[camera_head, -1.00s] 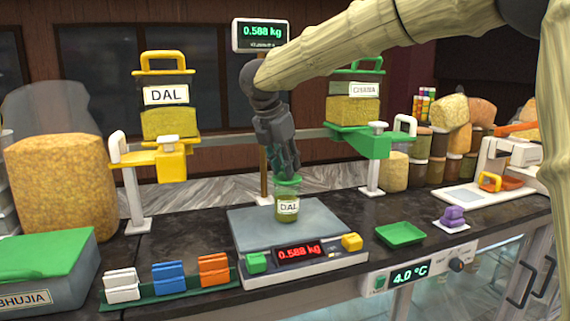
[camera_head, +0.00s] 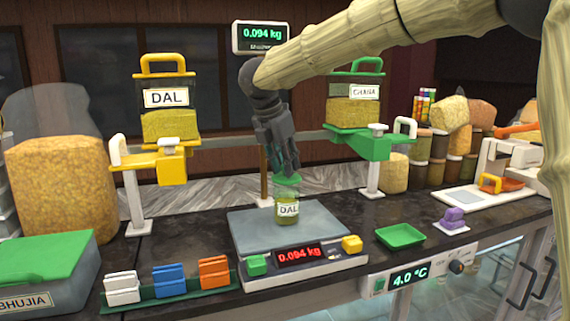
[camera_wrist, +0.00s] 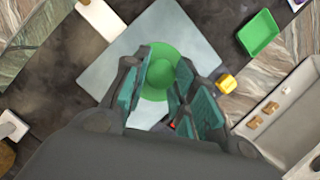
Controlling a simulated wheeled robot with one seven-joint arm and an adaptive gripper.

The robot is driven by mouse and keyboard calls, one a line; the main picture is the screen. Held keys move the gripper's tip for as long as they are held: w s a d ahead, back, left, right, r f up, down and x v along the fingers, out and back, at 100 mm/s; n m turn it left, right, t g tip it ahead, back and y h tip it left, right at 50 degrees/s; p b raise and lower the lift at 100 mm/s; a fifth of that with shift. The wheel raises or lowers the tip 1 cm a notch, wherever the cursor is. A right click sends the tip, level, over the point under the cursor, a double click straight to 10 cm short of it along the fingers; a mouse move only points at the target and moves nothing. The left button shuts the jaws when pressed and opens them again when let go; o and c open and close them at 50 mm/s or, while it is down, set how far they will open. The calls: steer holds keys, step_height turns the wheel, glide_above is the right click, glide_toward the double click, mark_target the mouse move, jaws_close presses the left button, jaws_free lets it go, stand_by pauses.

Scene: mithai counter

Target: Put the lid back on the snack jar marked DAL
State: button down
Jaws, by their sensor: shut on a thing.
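The small snack jar marked DAL (camera_head: 288,208) stands upright on the scale's grey plate (camera_head: 252,231). My gripper (camera_head: 286,171) points down over the jar, shut on the round green lid (camera_head: 289,181). The lid is at the jar's mouth, level or nearly so; I cannot tell if it is fully seated. In the wrist view, the lid (camera_wrist: 160,72) shows between my fingers (camera_wrist: 163,88) and hides the jar below. The scale's display (camera_head: 301,254) reads 0.094 kg, as does the raised display (camera_head: 262,34).
A yellow-framed DAL dispenser (camera_head: 168,108) stands left and a green CHANA one (camera_head: 355,100) right, near my arm. A green tray (camera_head: 400,236) and a purple clip-like item (camera_head: 453,219) lie right of the scale. Coloured blocks stand in a rack (camera_head: 186,290) at front left.

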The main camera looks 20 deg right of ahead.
stand_by(0.3)
steer(key=c, duration=0.6)
jaws_free()
steer(key=shift+r, duration=0.15)
steer(key=shift+r+p, duration=2.05)
steer(key=shift+r, duration=1.35)
jaws_close()
